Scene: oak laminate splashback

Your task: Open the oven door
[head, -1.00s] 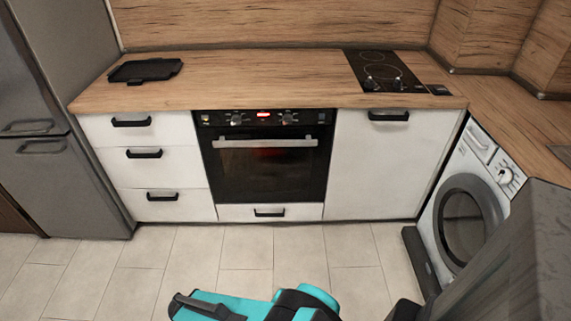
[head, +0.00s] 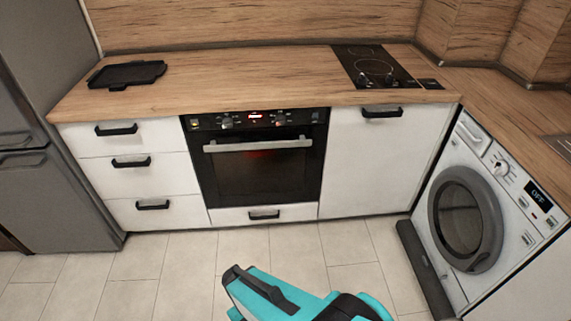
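The built-in oven stands under the counter, and its dark glass door (head: 258,178) is shut. A straight silver handle (head: 257,146) runs across the top of the door. Above it is a black control panel (head: 255,120) with knobs and a lit red display. A teal and black part of my arm (head: 290,300) shows at the bottom of the head view, in front of the oven and apart from it. My gripper's fingers cannot be made out in this view.
A white drawer (head: 290,213) is under the oven, and drawers (head: 140,180) stand to its left. A white cabinet (head: 375,165) and a washing machine (head: 470,225) are to its right. The tiled floor (head: 180,270) before the oven is clear apart from my arm.

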